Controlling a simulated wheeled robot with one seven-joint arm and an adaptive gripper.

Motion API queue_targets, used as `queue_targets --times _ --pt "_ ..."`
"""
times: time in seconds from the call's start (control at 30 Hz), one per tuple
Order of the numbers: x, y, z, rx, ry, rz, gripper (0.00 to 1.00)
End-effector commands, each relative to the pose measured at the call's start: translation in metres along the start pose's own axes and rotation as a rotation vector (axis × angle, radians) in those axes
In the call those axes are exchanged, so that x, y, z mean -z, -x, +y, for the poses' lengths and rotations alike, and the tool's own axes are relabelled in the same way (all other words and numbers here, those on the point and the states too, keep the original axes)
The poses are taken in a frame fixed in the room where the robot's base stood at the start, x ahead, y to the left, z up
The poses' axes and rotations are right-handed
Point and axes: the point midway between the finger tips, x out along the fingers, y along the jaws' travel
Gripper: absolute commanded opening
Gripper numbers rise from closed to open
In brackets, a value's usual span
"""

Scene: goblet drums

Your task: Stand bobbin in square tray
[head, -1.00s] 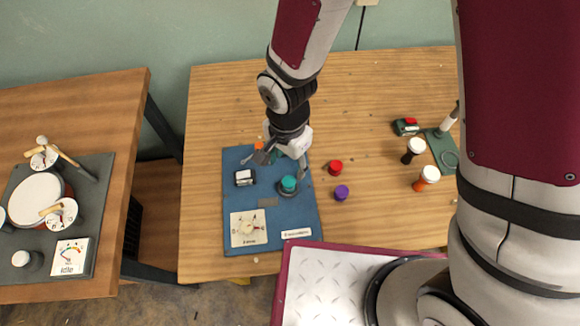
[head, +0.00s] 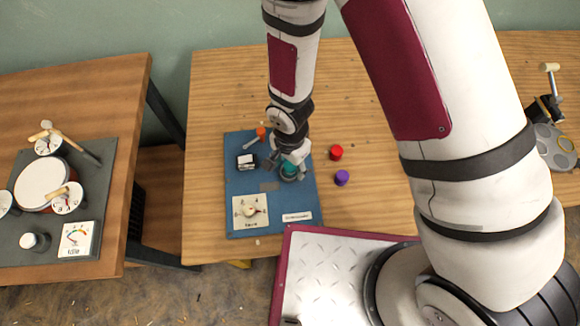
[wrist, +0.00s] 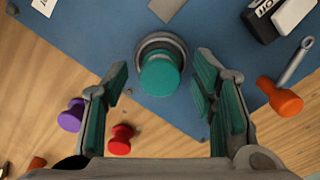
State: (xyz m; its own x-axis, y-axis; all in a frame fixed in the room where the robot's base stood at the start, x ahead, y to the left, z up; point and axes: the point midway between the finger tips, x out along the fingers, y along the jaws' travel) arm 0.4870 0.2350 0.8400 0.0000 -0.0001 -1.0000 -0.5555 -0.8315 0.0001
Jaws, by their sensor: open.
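A teal bobbin (head: 289,169) stands upright in a round grey holder on the blue mat; the wrist view shows the bobbin (wrist: 160,76) and the holder's rim (wrist: 161,42) from above. My gripper (head: 293,158) is low over it. In the wrist view my gripper (wrist: 161,80) is open, with the teal bobbin between its spread fingertips and gaps on both sides. I cannot make out a square tray.
The blue mat (head: 240,185) also holds a black-and-white switch box (head: 247,161) and a dial panel (head: 250,210). A second table with drums (head: 42,184) stands left across a gap. A lever device (head: 551,115) is far right.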

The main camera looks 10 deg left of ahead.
Motion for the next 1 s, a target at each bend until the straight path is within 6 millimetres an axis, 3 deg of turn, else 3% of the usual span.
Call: queue_targets --times 0.27,0.43,1.0 --pt "0.0001 -0.0021 -0.0001 0.000 -0.001 0.000 0.53" --pt "0.0001 -0.0020 0.0000 0.000 -0.001 0.000 0.14" --pt "0.0004 0.0063 -0.0009 0.002 -0.001 0.000 0.10"
